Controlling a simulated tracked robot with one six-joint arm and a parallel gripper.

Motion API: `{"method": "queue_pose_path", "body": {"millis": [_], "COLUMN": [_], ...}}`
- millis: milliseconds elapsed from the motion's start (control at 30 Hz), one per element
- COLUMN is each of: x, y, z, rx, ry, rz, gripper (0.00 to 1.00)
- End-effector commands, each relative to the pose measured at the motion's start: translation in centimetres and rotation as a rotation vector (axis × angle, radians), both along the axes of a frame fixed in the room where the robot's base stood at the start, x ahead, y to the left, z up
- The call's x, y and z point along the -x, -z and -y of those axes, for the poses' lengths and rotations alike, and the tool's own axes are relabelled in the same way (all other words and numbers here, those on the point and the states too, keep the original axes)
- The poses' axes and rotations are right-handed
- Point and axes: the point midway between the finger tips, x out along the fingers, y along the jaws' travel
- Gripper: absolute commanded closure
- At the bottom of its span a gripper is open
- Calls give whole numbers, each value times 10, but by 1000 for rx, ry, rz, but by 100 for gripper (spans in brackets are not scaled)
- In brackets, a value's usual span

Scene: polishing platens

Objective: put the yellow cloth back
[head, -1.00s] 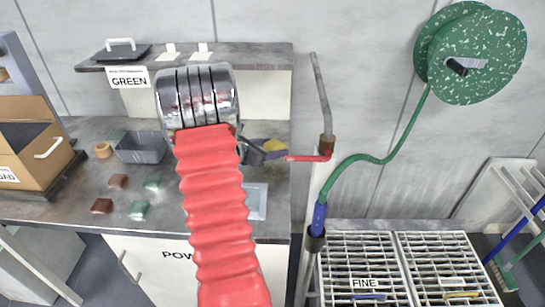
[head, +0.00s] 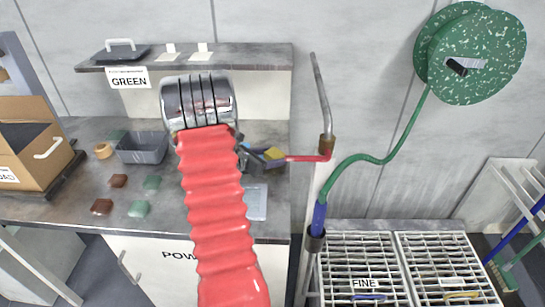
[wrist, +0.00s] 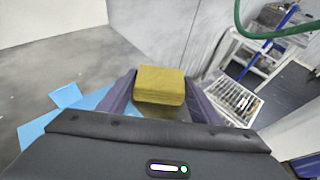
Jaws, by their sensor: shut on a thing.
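The yellow cloth (head: 274,153) is a small folded block at the end of my arm, near the red spout of the pipe. My gripper (head: 264,157) is shut on it. In the wrist view the cloth (wrist: 160,84) sits between the two dark fingers, above the grey bench top. Part of the gripper is hidden behind my red arm sleeve in the head view.
Several red and green blocks, a grey bin (head: 143,149) and a cardboard box (head: 33,143) are at left. Slatted racks (head: 365,258) and the green hose (head: 375,158) are at right.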

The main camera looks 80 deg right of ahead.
Motion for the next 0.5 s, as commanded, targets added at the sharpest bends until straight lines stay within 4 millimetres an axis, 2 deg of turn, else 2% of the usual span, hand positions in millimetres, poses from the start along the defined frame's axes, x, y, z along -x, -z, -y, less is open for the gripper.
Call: {"method": "queue_pose_path", "body": {"millis": [367,400,500], "x": [0,0,0], "y": [9,9,8], "z": [0,0,0], "rx": [0,0,0], "ry": [0,-1,-1], "rz": [-1,0,0], "gripper": [67,41,34]}}
